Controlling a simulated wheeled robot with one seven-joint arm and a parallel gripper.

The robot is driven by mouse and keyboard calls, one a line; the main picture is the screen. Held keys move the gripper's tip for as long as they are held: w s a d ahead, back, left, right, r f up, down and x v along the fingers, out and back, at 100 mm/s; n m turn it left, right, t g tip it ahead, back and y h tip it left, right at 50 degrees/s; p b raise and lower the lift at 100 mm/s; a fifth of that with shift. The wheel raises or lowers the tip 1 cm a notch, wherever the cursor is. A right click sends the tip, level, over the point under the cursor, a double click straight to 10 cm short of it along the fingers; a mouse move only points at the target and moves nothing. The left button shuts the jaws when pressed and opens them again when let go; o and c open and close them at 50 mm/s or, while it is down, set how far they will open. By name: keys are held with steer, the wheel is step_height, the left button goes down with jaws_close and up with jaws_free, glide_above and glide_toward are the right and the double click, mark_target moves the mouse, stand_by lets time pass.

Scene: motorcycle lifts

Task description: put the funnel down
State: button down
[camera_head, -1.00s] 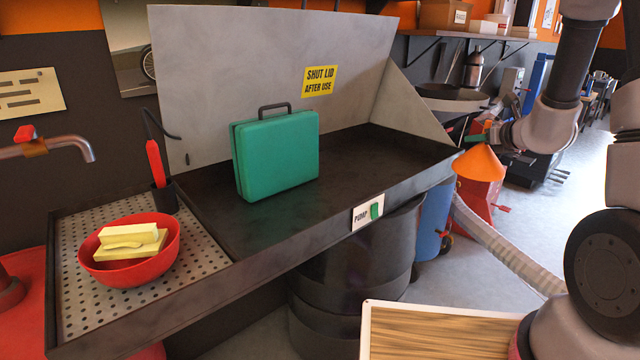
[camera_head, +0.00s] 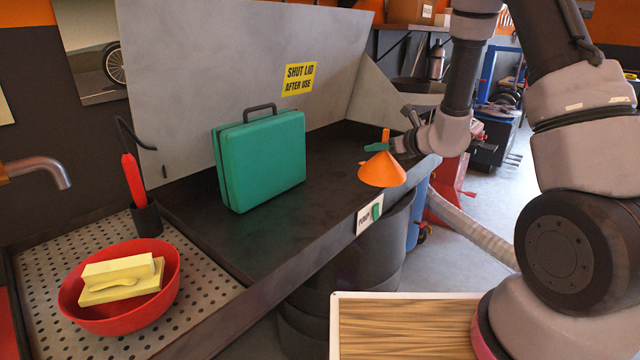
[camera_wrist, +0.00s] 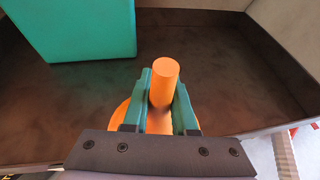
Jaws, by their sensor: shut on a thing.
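The orange funnel (camera_head: 382,172) hangs with its wide mouth down and its spout up, over the right end of the black basin tray (camera_head: 335,160). My gripper (camera_head: 378,147) is shut on the funnel's spout. In the wrist view the teal fingers of my gripper (camera_wrist: 160,105) stand on both sides of the orange spout (camera_wrist: 165,80). The funnel's cone shows only in part there, hidden by the fingers and the gripper body. I cannot tell how far the funnel's rim is above the tray floor.
A teal case (camera_head: 260,160) stands upright in the tray, left of the funnel. A red bowl (camera_head: 120,318) with yellow sponges sits on the perforated panel (camera_head: 215,285) at left. The raised grey lid (camera_head: 230,60) stands behind. The tray floor between case and funnel is bare.

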steer(key=s+a+n+g+y, duration=0.2)
steer(key=a, duration=0.5)
steer(key=s+a+n+g+y, duration=0.1)
steer(key=s+a+n+g, duration=0.1)
steer(key=a, duration=0.6)
steer(key=shift+n, duration=0.3)
steer(key=shift+w+a+f, duration=0.1)
steer(key=shift+f, duration=4.95)
steer(key=shift+f, duration=0.15)
steer(key=c, duration=0.7)
jaws_free()
